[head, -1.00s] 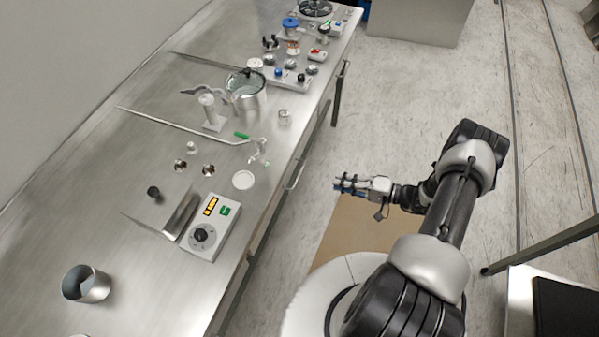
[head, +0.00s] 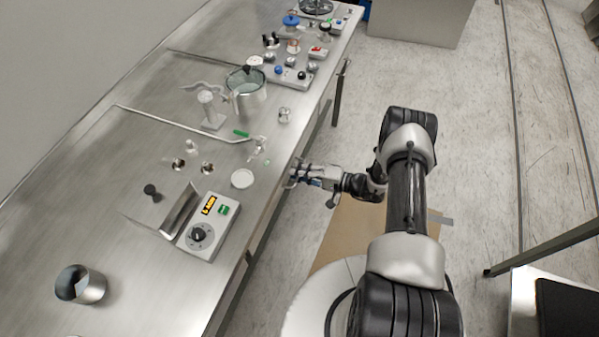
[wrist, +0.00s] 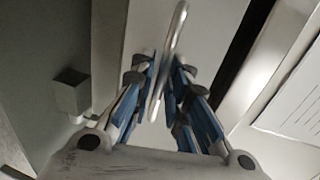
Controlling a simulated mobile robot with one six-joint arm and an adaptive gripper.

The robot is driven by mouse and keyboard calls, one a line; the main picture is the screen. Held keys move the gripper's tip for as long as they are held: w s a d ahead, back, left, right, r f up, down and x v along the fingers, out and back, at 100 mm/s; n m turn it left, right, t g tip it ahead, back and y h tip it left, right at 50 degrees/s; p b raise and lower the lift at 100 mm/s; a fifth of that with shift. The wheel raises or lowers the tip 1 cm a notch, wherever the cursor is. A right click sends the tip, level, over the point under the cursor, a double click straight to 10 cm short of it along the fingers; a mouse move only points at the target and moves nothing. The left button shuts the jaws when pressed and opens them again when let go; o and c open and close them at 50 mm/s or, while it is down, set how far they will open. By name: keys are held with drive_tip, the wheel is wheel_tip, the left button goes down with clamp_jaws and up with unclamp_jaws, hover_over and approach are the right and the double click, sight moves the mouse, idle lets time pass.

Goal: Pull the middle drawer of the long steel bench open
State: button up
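The long steel bench (head: 118,215) runs along the left of the head view, its front edge facing my arm. My gripper (head: 300,178) is at the bench front, about halfway along, and covers most of the drawer handle there. In the wrist view, the metal handle bar (wrist: 174,40) runs between the blue-padded fingers of my gripper (wrist: 163,88). The fingers stand apart on both sides of the bar, with visible gaps. The pale drawer front (wrist: 150,28) lies behind the bar. I see no opening of this drawer.
A brown mat (head: 335,240) lies on the floor by the bench. A table (head: 522,300) stands at lower right. The floor right of the arm is clear.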

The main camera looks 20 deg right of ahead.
clamp_jaws()
idle(0.6)
